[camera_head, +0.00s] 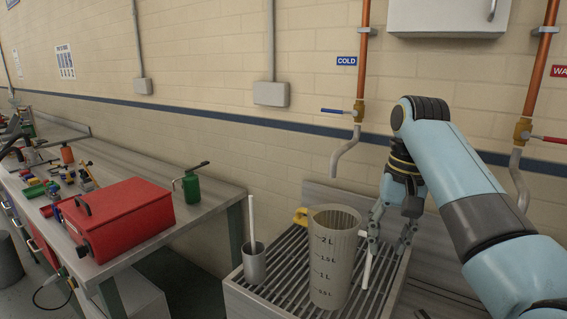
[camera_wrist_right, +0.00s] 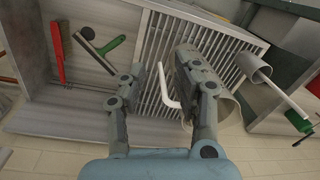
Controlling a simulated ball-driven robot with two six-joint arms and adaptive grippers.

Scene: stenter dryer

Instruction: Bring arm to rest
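My right gripper (camera_head: 391,243) hangs pointing down over the right part of the slatted drain rack (camera_head: 262,300), to the right of the grey measuring jug (camera_head: 333,266). Its two fingers are spread apart, and nothing shows clamped between them. In the right wrist view, the open fingers (camera_wrist_right: 150,95) reach over the rack. A white bent rod (camera_wrist_right: 168,88) shows between them. It looks apart from the left finger; whether it touches the right finger I cannot tell. The jug (camera_wrist_right: 227,108) is partly hidden behind that finger. My left gripper is not in view.
A small grey cup (camera_head: 254,264) with a white rod stands left of the jug. The cold tap spout (camera_head: 346,150) hangs above the rack. A red toolbox (camera_head: 118,222) and green oil can (camera_head: 191,188) stand on the left bench. A red tool (camera_wrist_right: 57,52) lies beside the rack.

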